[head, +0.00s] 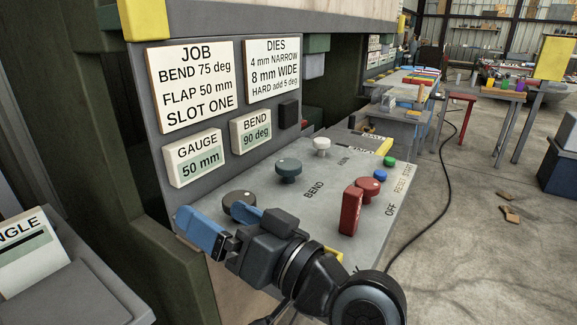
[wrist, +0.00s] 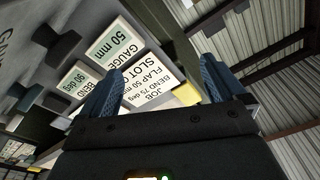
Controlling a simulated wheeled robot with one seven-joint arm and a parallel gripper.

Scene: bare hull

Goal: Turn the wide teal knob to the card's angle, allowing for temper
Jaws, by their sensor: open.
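The teal knob (head: 288,168) stands upright on the sloping control panel (head: 300,205), beside the printed word BEND. My gripper (head: 211,213) is open and empty, left of and nearer than the teal knob, in front of a dark grey knob (head: 238,198) that it partly hides. The JOB card (head: 190,85) reads bend 75 deg, flap 50 mm, slot one. The DIES card (head: 273,72) reads 4 mm narrow, 8 mm wide, hard add 5 deg. The BEND display (head: 251,130) reads 90 deg. The wrist view shows my open fingers (wrist: 162,68) with the JOB card (wrist: 152,82) beyond.
The GAUGE display (head: 195,158) reads 50 mm. A partly cut-off card (head: 28,255) reads "NGLE" at left.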

